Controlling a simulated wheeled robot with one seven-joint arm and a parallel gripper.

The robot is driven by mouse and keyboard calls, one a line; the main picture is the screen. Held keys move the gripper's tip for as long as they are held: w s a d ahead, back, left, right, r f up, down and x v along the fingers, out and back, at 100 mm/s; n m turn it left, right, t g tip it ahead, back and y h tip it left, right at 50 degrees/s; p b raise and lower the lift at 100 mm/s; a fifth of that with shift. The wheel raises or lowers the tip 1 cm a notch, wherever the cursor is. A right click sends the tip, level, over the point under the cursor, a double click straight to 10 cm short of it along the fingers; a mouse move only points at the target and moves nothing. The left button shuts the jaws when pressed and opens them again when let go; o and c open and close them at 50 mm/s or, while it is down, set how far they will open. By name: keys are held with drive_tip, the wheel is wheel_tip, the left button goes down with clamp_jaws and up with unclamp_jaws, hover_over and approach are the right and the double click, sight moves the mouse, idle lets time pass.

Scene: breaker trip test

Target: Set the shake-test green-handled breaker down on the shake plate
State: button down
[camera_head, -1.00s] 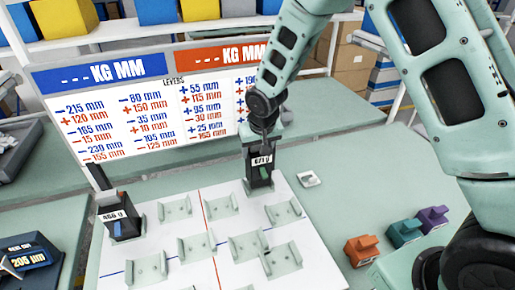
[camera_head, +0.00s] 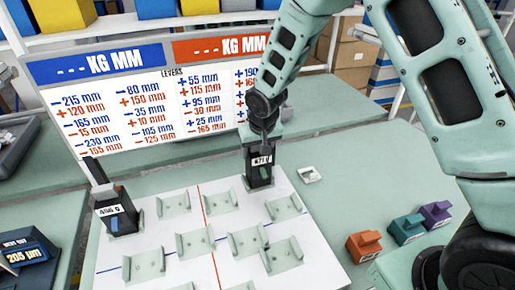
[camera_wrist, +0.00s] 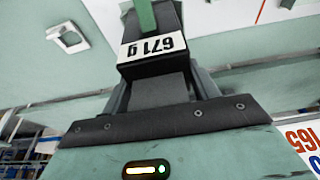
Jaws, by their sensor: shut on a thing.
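My gripper (camera_head: 262,142) is shut on the black green-handled breaker (camera_head: 260,171), labelled 671 g, and holds it upright from above. In the wrist view the label (camera_wrist: 152,47) and the green handle (camera_wrist: 146,15) show just beyond the dark jaws. The white shake plate (camera_head: 225,264) carries several pale green cradles and is crossed by red and blue lines. The breaker is at the plate's back right, with cradle edges showing around its foot. I cannot tell whether it touches the cradle floor.
Another black breaker (camera_head: 118,216), labelled 456 g, stands at the plate's left. The lever board (camera_head: 150,105) rises behind. A small white fixture (camera_head: 310,174) lies right of the plate. Orange (camera_head: 363,245), teal (camera_head: 407,229) and purple (camera_head: 435,213) blocks sit at right.

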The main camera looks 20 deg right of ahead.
drive_tip(key=shift+f+b, duration=0.3)
drive_tip(key=shift+f, duration=0.1)
drive_tip(key=shift+c, duration=1.6)
unclamp_jaws()
drive_tip(key=b+v, duration=0.3)
drive_tip(key=v, duration=1.4)
drive_tip(key=shift+r, duration=0.2)
drive_tip(key=shift+s, duration=0.1)
drive_tip(key=s+a+f+n+g, duration=0.1)
drive_tip(key=s+a+f+n, duration=0.2)
drive_tip(key=s, duration=1.1)
drive_tip(key=s+a+f+n+g+b, duration=0.1)
drive_tip(key=s+a+f+n+g, duration=0.1)
drive_tip(key=s, duration=1.2)
drive_tip(key=a+f+n, duration=0.1)
drive_tip(key=n, duration=0.1)
drive_tip(key=shift+s+a+n+y, duration=0.2)
drive_tip(key=shift+n+y, duration=0.1)
drive_tip(key=shift+n, duration=0.1)
